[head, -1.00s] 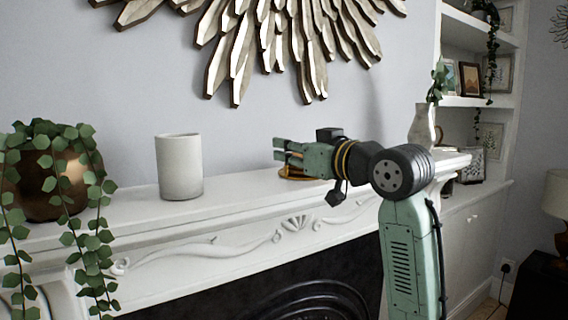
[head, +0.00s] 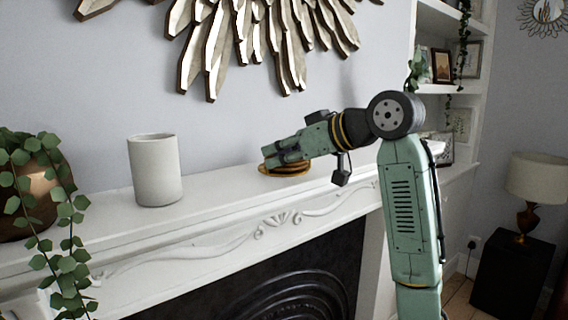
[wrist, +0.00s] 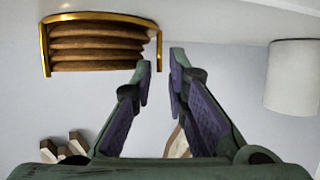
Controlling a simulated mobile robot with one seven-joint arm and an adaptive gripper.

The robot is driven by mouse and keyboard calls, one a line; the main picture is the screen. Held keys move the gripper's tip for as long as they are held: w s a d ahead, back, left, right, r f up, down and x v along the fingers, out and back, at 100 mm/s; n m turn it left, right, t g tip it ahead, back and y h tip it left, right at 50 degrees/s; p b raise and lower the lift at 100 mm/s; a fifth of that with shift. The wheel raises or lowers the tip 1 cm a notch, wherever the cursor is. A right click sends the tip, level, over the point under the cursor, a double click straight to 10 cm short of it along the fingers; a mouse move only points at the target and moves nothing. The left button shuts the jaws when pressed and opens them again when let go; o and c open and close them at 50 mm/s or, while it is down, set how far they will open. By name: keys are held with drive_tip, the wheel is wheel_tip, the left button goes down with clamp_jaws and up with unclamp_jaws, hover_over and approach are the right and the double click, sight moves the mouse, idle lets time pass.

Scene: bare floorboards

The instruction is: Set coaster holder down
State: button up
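The coaster holder (head: 287,172) is a gold-rimmed rack with a stack of brown coasters. It sits on the white mantelpiece (head: 222,186), partly hidden behind my gripper (head: 267,158) in the head view. The wrist view is upside down, with the mantelpiece at the top; there the holder (wrist: 98,46) is at upper left, resting on the shelf.
A white cylindrical pot (head: 155,172) stands on the mantelpiece left of the gripper. A copper pot with a trailing plant (head: 35,190) is at the far left. A sunburst wall piece (head: 235,40) hangs above. The shelf between the pot and the holder is clear.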

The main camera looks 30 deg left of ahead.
sight(268, 175)
drive_tip(key=p+x, duration=0.1)
drive_tip(key=x, duration=0.2)
drive_tip(key=shift+w+a+f, duration=0.1)
drive_tip(key=shift+a+f, duration=0.05)
drive_tip(key=shift+a, duration=0.15)
drive_tip(key=shift+c, duration=0.4)
clamp_jaws()
